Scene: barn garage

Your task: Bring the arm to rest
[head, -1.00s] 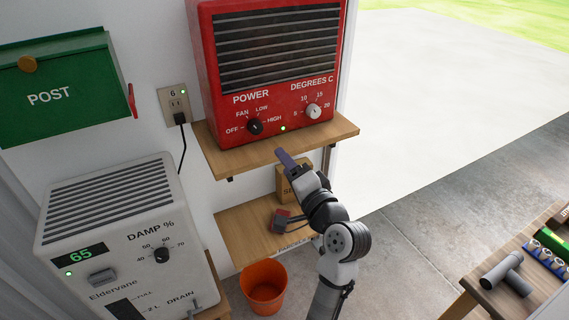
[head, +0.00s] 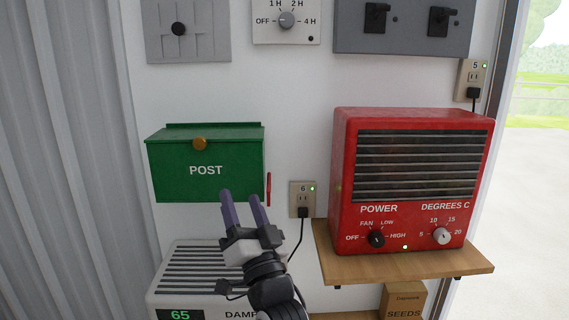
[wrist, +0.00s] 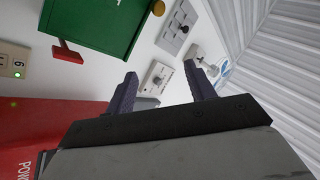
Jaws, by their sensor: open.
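My gripper (head: 244,208) is raised in front of the wall in the head view. Its two purple-grey fingers stand apart and point up, with nothing between them. In that view they overlap the lower right part of the green POST box (head: 180,178). In the wrist view my gripper (wrist: 164,92) also shows its fingers spread and empty. The green box (wrist: 90,22) is at the upper left there, apart from the fingers.
A red heater (head: 345,190) stands on a wooden shelf (head: 400,266) to the right. Outlet 6 (head: 302,187) with a plugged cord is close right. Control panels (head: 400,35) line the wall above.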

